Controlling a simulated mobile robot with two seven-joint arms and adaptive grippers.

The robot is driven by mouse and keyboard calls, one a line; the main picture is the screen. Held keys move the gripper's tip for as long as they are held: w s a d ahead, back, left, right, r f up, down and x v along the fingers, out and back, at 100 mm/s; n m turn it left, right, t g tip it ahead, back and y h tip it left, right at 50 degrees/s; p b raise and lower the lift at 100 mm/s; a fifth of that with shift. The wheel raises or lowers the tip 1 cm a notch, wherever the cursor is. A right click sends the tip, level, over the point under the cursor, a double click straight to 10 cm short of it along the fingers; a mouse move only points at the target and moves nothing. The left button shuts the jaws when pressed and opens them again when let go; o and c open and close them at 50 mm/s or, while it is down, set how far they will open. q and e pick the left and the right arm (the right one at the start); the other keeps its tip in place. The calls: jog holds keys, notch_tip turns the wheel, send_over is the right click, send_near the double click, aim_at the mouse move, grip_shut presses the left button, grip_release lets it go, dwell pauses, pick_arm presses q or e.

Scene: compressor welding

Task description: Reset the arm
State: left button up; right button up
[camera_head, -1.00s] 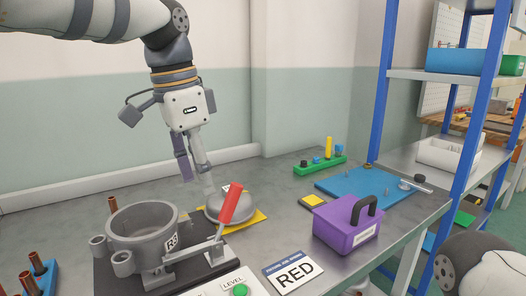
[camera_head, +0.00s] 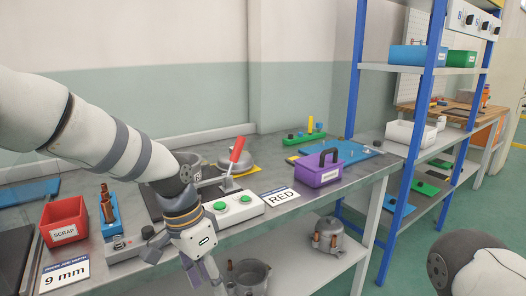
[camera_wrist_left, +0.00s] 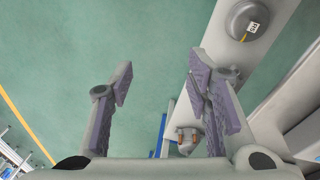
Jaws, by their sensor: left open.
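My left gripper (camera_head: 204,272) hangs in front of the bench's front edge in the head view, fingers pointing down. In the left wrist view (camera_wrist_left: 165,90) its two fingers are wide apart with nothing between them. Green floor and part of the lower shelf show beyond. My left arm comes in from the left and covers part of the bench. Part of my right arm (camera_head: 482,262) shows at the lower right; its gripper is out of view.
Compressor parts (camera_head: 326,234) stand on the lower shelf. Blue rack posts (camera_head: 408,165) rise at right.

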pick_arm(q)
jog(key=s+a+f+n+g, duration=0.1)
jog(key=s+a+f+n, duration=0.15)
jog(key=s+f, duration=0.85)
jog(key=s+a+f+n, duration=0.2)
jog(key=s+f+n, duration=0.1)
jog(key=s+f, duration=0.7)
jog(key=s+a+n+y, duration=0.1)
jog(key=s+a+n, duration=0.1)
jog(key=s, duration=0.7)
jog(key=s+a+f+n+g+y, duration=0.1)
jog(key=s+a, duration=0.4)
jog(key=s, duration=0.5)
jog(key=shift+a+f+n, duration=0.2)
jog(key=shift+a+n, duration=0.05)
jog(key=shift+n, duration=0.1)
pick_arm(e)
jog(key=shift+s+r, duration=0.1)
jog(key=shift+s, duration=0.3)
